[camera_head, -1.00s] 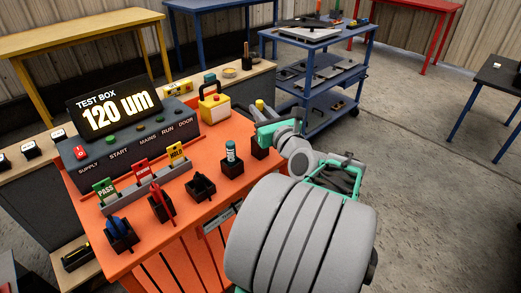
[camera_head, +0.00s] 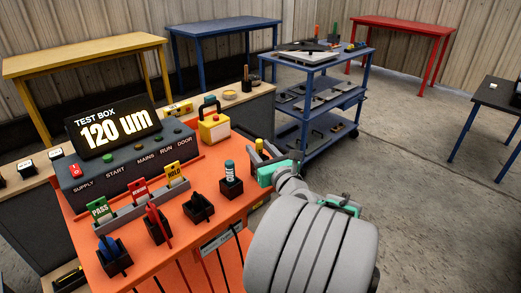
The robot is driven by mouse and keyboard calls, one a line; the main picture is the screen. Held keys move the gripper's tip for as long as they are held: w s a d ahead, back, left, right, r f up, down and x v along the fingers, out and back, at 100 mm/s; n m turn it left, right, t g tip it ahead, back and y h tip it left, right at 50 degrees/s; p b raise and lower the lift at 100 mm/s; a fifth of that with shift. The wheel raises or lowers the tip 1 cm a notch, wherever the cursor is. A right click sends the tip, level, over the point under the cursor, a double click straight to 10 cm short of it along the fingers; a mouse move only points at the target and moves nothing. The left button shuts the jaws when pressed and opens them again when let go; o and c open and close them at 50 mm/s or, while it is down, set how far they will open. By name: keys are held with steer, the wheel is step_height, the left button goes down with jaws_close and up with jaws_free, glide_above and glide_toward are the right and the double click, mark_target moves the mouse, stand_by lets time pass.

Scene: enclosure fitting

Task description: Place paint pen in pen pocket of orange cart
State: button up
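The orange cart (camera_head: 188,240) carries a row of black pockets. A slim yellow piece, seemingly the paint pen (camera_head: 259,145), stands upright at the rightmost black pocket (camera_head: 256,160), close to the cart's right edge. My gripper (camera_head: 264,150), with a green body, comes from the right and seems shut on the pen. The pen's lower end is hidden, so I cannot tell how deep it sits in the pocket. The fingers are small and partly hidden by the green body.
Other pockets hold a teal-capped bottle (camera_head: 230,173), a red tool (camera_head: 157,224) and a blue tool (camera_head: 111,249); one black pocket (camera_head: 198,206) looks empty. The test box (camera_head: 128,150), tag rack (camera_head: 140,205) and yellow box (camera_head: 213,128) stand behind. A blue shelf cart (camera_head: 311,100) is beyond.

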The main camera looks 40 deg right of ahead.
steer(key=shift+r, duration=0.15)
steer(key=b+v, duration=0.8)
steer(key=v, duration=0.4)
